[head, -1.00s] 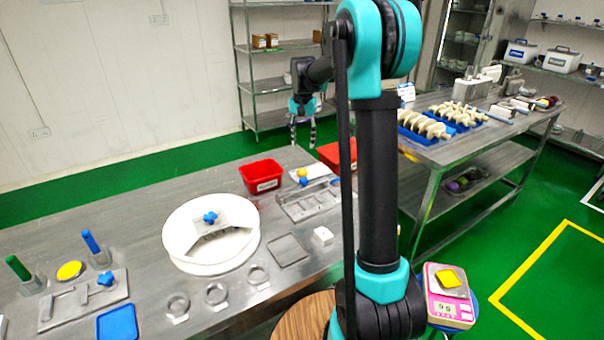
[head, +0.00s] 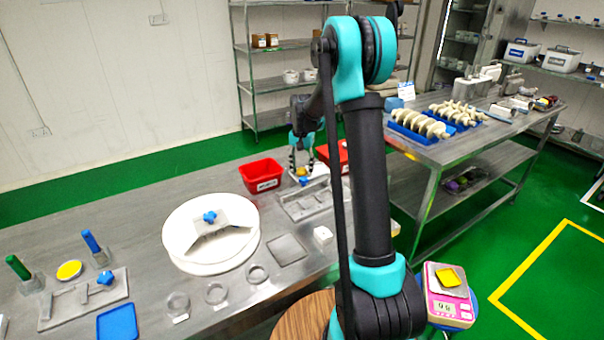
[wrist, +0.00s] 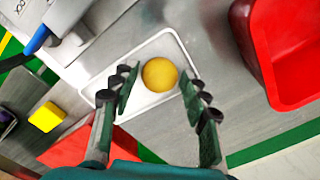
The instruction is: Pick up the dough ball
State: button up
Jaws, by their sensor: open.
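The dough ball (wrist: 160,74) is a smooth yellow ball on a white tray (wrist: 107,82) in the wrist view. My gripper (wrist: 158,82) is open, with one dark finger on each side of the ball. Small gaps show between the fingers and the ball, so it is not clamped. In the head view my gripper (head: 301,168) points down over the far part of the steel table, and its fingers mostly hide the ball there.
A red bin (head: 262,178) stands left of my gripper, and another red bin (head: 325,153) is behind it on the right. A metal fixture with a blue knob (head: 304,181) lies close in front. A round white plate (head: 180,235) is nearer. A yellow block (wrist: 46,117) shows in the wrist view.

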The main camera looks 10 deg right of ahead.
jog(key=shift+c, duration=0.5)
jog(key=c, duration=0.8)
